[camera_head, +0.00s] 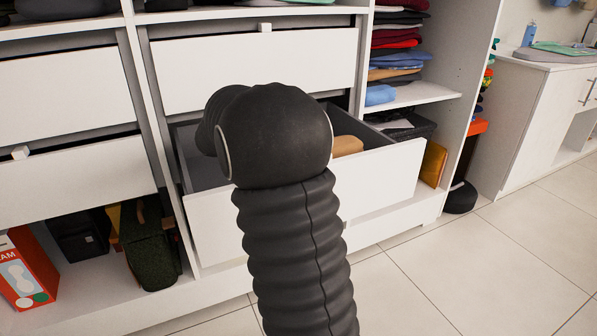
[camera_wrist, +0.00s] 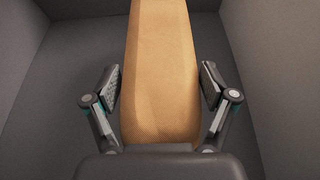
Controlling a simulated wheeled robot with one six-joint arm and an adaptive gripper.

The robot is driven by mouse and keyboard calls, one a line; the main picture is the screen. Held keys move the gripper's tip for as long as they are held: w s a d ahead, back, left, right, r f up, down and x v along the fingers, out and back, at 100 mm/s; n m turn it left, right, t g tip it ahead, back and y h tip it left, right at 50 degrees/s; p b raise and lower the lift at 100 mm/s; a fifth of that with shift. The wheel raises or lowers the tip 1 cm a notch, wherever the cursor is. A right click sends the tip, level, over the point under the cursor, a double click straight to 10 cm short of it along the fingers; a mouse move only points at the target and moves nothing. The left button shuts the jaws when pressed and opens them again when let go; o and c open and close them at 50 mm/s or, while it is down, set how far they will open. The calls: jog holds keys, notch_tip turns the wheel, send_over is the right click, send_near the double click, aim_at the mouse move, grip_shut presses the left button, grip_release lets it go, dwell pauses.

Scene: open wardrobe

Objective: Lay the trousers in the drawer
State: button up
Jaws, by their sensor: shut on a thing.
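The trousers (camera_wrist: 160,70) are a folded tan-orange strip of woven cloth, running from my gripper toward the far wall of the grey drawer in the wrist view. A small part of the trousers (camera_head: 347,145) shows inside the drawer in the head view. The drawer (camera_head: 385,172) is pulled out, with a white front and grey inner walls; its grey inside (camera_wrist: 50,100) surrounds the cloth in the wrist view. My gripper (camera_wrist: 161,88) is in the drawer, shut on the trousers with one finger at each side. In the head view my arm hides the gripper and much of the drawer.
A white drawer front (camera_head: 255,70) sits above the open drawer. Folded clothes (camera_head: 395,58) are stacked on shelves to the right. A dark green bag (camera_head: 150,245) and a red box (camera_head: 25,275) stand at lower left. The tiled floor (camera_head: 480,270) at right is clear.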

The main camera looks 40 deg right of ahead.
jog(key=shift+f, duration=2.3)
jog(key=o, duration=1.1)
jog(key=shift+f, duration=0.15)
jog(key=shift+o, duration=0.2)
jog(key=shift+a+r, duration=0.1)
jog(key=shift+r, duration=0.1)
jog(key=v, duration=1.1)
jog(key=shift+w+a+r, duration=0.15)
jog(key=shift+a, duration=0.2)
